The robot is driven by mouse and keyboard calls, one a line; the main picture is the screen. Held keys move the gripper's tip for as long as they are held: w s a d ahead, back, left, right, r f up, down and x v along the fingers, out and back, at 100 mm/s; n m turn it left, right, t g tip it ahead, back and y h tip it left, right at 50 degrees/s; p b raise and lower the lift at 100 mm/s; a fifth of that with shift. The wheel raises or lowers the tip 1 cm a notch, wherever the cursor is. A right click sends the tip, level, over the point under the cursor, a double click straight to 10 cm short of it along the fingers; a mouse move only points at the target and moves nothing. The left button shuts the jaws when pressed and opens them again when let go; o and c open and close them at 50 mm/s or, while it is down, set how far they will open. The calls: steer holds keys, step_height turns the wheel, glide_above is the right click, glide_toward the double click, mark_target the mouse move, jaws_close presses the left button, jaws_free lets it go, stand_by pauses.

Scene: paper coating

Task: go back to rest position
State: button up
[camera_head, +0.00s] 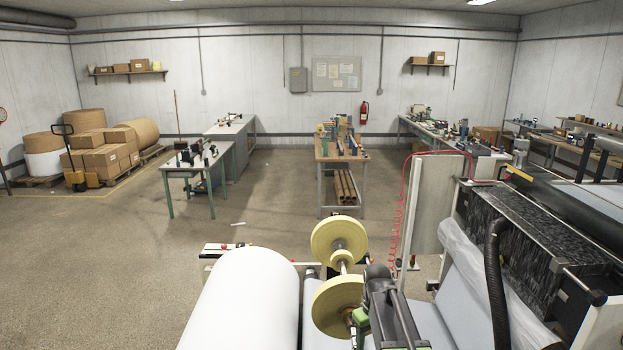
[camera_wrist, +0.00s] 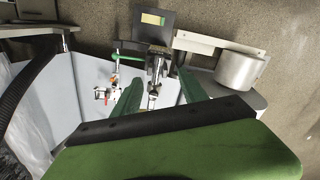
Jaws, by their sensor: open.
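My gripper (camera_wrist: 160,92) shows in the wrist view with two green fingers spread apart. The fingers point away from the camera, past a dark bar and a green housing. Nothing is seen held between them. A metal clamp-like fitting (camera_wrist: 156,68) lies beyond the fingers, in line with the gap; I cannot tell how far off it is. In the head view a dark and green arm part stands at the bottom centre, in front of the coating machine, and the fingertips cannot be made out there.
A big white paper roll (camera_head: 245,300) and two pale yellow discs (camera_head: 338,243) are close by in the head view. A black hose (camera_head: 496,285) and the dark machine block (camera_head: 530,228) stand right. Open floor (camera_head: 120,265) lies left; a workbench (camera_head: 338,152) stands beyond.

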steer(key=s+f+m+b, duration=0.2)
steer(key=s+f+b, duration=0.4)
steer(key=f+b, duration=0.5)
steer(key=s+f+m+b, duration=0.2)
steer(key=s+f+b, duration=0.4)
steer(key=f+b, duration=0.4)
steer(key=shift+s+a+f+m+b, duration=0.2)
steer(key=shift+s+f+m+b, duration=0.05)
steer(key=shift+f+m+b, duration=0.15)
